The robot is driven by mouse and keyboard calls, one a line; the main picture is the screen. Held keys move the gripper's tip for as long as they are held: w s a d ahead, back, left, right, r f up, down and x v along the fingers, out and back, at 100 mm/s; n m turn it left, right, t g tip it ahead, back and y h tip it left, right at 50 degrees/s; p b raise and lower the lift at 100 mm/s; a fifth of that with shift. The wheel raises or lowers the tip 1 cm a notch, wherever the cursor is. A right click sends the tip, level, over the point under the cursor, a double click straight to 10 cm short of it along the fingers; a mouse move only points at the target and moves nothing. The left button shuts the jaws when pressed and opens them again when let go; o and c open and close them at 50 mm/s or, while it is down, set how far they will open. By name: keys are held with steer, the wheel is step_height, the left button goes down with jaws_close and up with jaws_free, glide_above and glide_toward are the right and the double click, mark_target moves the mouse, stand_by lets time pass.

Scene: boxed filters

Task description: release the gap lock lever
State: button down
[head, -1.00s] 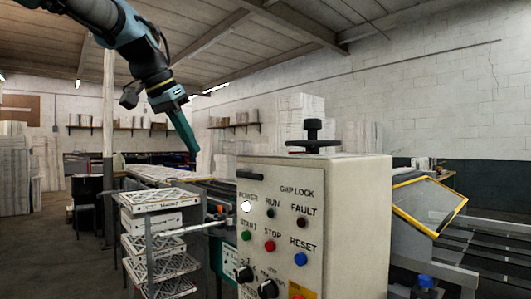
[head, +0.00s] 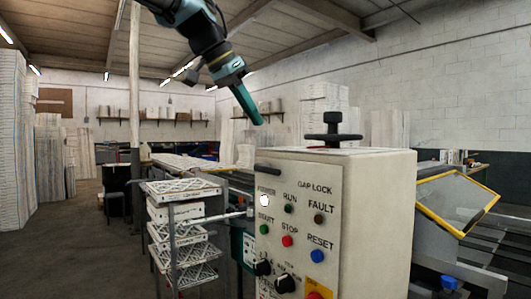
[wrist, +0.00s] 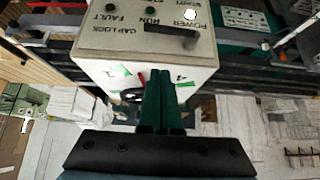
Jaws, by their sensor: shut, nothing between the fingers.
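The gap lock lever is a short black bar (head: 268,169) at the upper left of the control box's front panel, left of the words GAP LOCK. It lies nearly level in the head view. It also shows as a dark bar in the wrist view (wrist: 172,38). My gripper (head: 258,120) has green fingers, shut and empty. It hangs above the lever and apart from it in the head view. In the wrist view my fingers (wrist: 162,88) point toward the box, with the lever beyond their tips.
The beige control box (head: 378,215) carries a black handwheel (head: 332,130) on top, close right of my gripper. Buttons and knobs fill the panel below the lever. A rack of boxed filters (head: 180,212) stands left. A yellow-edged guard (head: 455,200) is at right.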

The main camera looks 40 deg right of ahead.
steer(key=p, duration=0.2)
glide_above(272, 169)
steer(key=w, duration=0.2)
step_height(272, 169, down, 6)
steer(key=shift+s+a+f, duration=0.1)
steer(key=shift+a+f, duration=0.1)
steer(key=shift+f, duration=0.6)
steer(key=shift+s+a+f, duration=0.1)
steer(key=shift+a+f, duration=0.05)
steer(key=shift+f, duration=0.6)
steer(key=shift+f, duration=0.1)
